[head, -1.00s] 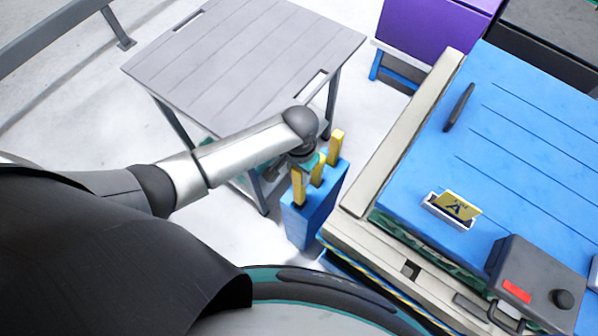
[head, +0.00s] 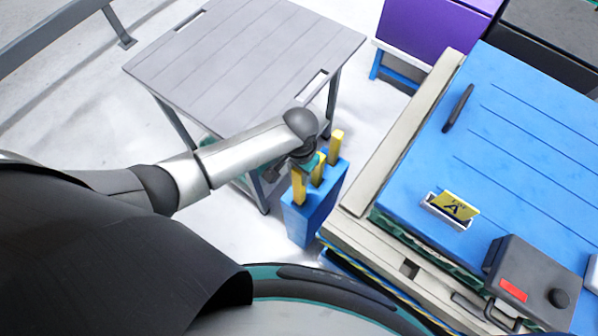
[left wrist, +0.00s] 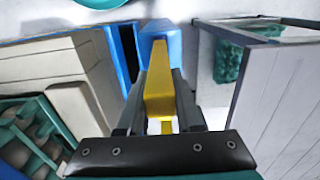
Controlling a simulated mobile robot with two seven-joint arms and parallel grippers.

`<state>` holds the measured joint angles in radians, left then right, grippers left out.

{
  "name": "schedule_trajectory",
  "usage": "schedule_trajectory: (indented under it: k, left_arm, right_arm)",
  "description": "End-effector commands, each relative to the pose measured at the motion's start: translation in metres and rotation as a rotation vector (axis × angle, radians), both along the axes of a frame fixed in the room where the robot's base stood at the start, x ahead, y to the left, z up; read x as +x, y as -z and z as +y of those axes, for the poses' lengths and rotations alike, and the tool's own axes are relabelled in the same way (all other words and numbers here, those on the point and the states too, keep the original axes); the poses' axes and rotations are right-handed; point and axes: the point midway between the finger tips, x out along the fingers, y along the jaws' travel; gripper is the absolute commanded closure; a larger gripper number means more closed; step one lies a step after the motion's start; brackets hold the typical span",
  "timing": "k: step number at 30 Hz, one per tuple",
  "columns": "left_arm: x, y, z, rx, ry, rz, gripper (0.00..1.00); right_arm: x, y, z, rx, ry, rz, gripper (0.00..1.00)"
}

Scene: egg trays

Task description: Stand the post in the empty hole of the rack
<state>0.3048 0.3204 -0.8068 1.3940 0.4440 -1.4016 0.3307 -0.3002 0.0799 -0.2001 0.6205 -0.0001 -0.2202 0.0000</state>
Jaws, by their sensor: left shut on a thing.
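The blue rack (head: 312,212) stands on the floor between the grey table and the blue-topped bench. Yellow posts show at it in the head view: a near one (head: 299,188), a middle one (head: 318,172) and a far one (head: 337,146). My left gripper (head: 309,163) is low over the rack, partly hidden by its own arm. In the left wrist view its fingers (left wrist: 160,98) are shut on a yellow post (left wrist: 159,78), with the blue rack (left wrist: 168,35) beyond. I cannot tell which post is held, or whether its foot is in a hole. My right gripper is out of view.
The grey slatted table (head: 245,60) stands just behind and left of the rack. The bench (head: 520,150), with a beige edge, a label holder (head: 449,212) and a dark box (head: 535,283), is close on the right. A purple bin (head: 432,30) is at the back.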

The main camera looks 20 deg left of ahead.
Motion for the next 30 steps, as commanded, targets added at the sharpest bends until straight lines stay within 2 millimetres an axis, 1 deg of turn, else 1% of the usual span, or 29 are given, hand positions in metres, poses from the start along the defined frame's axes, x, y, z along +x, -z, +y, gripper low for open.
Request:
schedule_trajectory:
  k: [5, 30]
  left_arm:
    - [0.000, 0.002, 0.000, -0.001, 0.000, -0.001, 1.00]
    - [0.000, 0.032, -0.001, -0.001, 0.001, -0.001, 1.00]
  right_arm:
    - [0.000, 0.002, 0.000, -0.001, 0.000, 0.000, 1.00]
    - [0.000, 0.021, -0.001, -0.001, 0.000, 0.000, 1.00]
